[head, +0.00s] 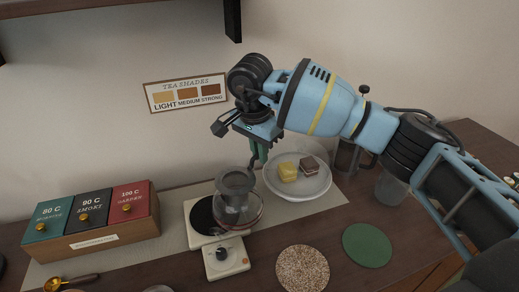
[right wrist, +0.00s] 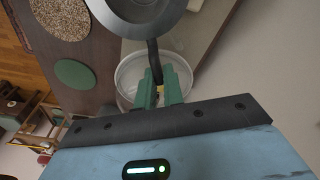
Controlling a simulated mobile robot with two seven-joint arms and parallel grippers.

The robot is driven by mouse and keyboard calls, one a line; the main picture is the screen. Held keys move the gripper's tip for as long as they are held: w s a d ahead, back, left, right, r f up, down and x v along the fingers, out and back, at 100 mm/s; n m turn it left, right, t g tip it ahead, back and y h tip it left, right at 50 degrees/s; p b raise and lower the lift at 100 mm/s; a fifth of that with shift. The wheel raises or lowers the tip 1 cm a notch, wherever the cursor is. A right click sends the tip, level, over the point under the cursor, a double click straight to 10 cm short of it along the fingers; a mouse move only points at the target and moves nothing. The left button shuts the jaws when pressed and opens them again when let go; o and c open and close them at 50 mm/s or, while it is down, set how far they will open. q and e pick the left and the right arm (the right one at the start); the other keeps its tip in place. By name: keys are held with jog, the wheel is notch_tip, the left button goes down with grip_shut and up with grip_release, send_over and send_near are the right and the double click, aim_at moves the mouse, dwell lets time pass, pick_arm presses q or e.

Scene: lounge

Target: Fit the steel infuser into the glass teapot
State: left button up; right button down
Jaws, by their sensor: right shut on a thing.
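The steel infuser (head: 236,181) is a dark grey cup with a wide rim, which fills the top of the right wrist view (right wrist: 138,22). The glass teapot (head: 240,214) stands on a cream hot plate (head: 196,236) with a black disc. The infuser overlaps the teapot's upper part; I cannot tell whether it is inside the mouth or just above it. My right gripper (head: 258,158) is shut on the infuser's dark handle (right wrist: 154,58), its green fingers (right wrist: 159,90) close on either side. My left gripper is not in view.
A plate (head: 301,190) with two small cakes stands right of the teapot. A box of tea drawers (head: 94,240) stands left. A speckled coaster (head: 302,268) and a green coaster (head: 367,245) lie in front. Glassware (head: 391,189) stands under my right arm.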

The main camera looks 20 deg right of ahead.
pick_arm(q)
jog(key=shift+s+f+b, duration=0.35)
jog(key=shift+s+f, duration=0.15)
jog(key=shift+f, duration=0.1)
pick_arm(e)
jog(key=shift+f, duration=1.7)
jog(key=c, duration=1.4)
grip_release()
jog(key=shift+c, duration=0.2)
jog(key=shift+r, duration=0.1)
jog(key=shift+s+a+r+p, duration=0.15)
jog(key=shift+r+p, duration=0.35)
jog(key=shift+r, duration=1)
jog(key=shift+s+a+r+p, duration=0.15)
jog(key=shift+r+p, duration=0.3)
jog(key=shift+r, duration=1)
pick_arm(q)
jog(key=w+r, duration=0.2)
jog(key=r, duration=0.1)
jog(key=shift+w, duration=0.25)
pick_arm(e)
jog(key=shift+w, duration=0.1)
jog(key=shift+f, duration=0.1)
